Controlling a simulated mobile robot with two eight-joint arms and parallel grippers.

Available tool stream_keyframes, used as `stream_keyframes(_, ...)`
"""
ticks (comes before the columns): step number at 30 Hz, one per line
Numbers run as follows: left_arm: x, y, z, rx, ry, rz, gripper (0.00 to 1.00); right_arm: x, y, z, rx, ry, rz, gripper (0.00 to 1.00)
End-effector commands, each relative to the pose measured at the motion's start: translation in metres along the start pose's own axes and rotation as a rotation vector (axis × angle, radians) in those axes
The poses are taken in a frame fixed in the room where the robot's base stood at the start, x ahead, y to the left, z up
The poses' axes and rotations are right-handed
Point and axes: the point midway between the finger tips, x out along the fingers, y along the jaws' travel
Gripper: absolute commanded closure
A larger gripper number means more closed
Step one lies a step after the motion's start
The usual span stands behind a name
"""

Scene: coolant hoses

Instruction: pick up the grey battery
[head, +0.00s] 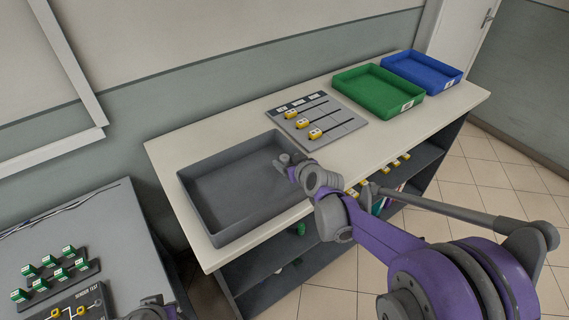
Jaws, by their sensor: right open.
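I cannot make out a grey battery in the head view. A grey tray (203,214) stands on the left part of the light bench top, and its visible floor looks empty. My right gripper (284,160) is open, small in the picture, over the right end of this tray. The gripper and wrist hide part of the tray's right side, so anything grey there cannot be told apart. Of my left arm only a piece shows at the bottom edge; its fingers are not in view.
A grey panel (340,131) with several yellow-ended parts lies right of the tray. A green tray (364,74) and a blue tray (438,64) stand farther right. Shelves under the bench (390,114) hold yellow and green items. A lower-left table (96,222) carries several green blocks.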

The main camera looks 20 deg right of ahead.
Motion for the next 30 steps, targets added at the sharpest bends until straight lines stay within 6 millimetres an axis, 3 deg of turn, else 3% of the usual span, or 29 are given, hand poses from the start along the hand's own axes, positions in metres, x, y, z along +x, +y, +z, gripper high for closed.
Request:
stream_keyframes(3, -0.0002, 0.0, -0.0002, 0.0, 0.0, 0.0, 1.0, 0.009, -0.0001, 0.0, 0.0, 0.0, 0.0, 0.24)
stream_keyframes(11, -0.0001, 0.0, -0.0001, 0.0, 0.0, 0.0, 1.0, 0.01, -0.0002, 0.0002, 0.0, 0.0, 0.0, 0.26)
stream_keyframes(23, -0.0001, 0.0, -0.0001, 0.0, 0.0, 0.0, 1.0, 0.0098, -0.0002, 0.0001, 0.0, 0.0, 0.0, 0.98)
stream_keyframes(30, -0.0001, 0.0, -0.0001, 0.0, 0.0, 0.0, 1.0, 0.0097, -0.0001, -0.0001, 0.0, 0.001, 0.0, 1.0)
